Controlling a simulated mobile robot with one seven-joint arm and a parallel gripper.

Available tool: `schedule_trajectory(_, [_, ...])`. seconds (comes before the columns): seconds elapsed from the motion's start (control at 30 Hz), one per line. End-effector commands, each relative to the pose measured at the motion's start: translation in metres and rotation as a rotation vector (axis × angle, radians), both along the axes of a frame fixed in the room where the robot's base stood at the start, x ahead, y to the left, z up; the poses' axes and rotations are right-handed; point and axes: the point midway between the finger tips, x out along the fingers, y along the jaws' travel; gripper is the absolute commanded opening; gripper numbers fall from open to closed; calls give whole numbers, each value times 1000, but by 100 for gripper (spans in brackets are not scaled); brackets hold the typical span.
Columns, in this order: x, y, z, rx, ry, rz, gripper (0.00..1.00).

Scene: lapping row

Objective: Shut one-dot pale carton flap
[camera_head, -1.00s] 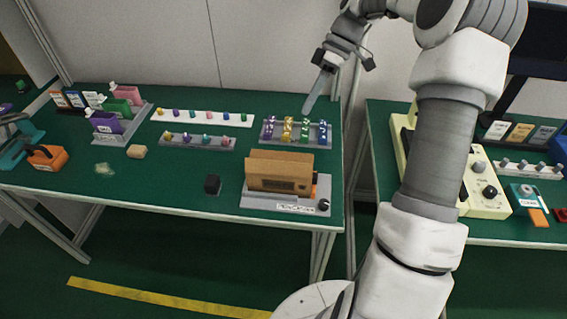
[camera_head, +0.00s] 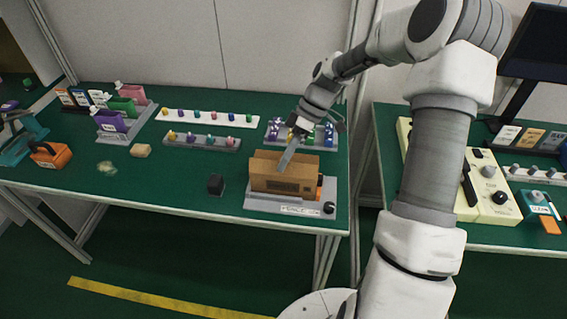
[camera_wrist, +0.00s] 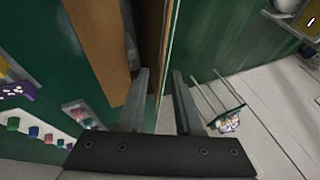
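A tan-brown carton (camera_head: 283,185) stands on a grey stand in the head view, with a long flap (camera_head: 268,162) raised along its top. I cannot make out any dots on it. My gripper (camera_head: 287,160) points down at the carton's top, its fingers overlapping the flaps in that view. In the wrist view the two fingers (camera_wrist: 160,95) are apart, and a brown carton panel (camera_wrist: 98,40) lies left of them. A thin tan edge (camera_wrist: 169,40) runs down toward the gap between the fingers. I cannot tell whether they touch it.
The grey stand (camera_head: 262,203) has a label and a black knob (camera_head: 328,208). A rack of coloured pieces (camera_head: 322,135) is behind the carton, and a black block (camera_head: 216,184) is to its left. Bare green table (camera_head: 160,190) lies further left.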

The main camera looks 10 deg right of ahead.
Motion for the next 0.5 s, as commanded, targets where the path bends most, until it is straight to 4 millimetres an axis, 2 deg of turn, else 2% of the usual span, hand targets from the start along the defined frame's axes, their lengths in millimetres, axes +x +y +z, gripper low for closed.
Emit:
schedule_trajectory(0.13, [-2, 5, -9, 0, 0, 0, 34])
schedule_trajectory(0.43, [-3, 6, -10, -1, -1, 0, 34])
schedule_trajectory(0.5, [-3, 6, -10, -1, -1, 0, 21])
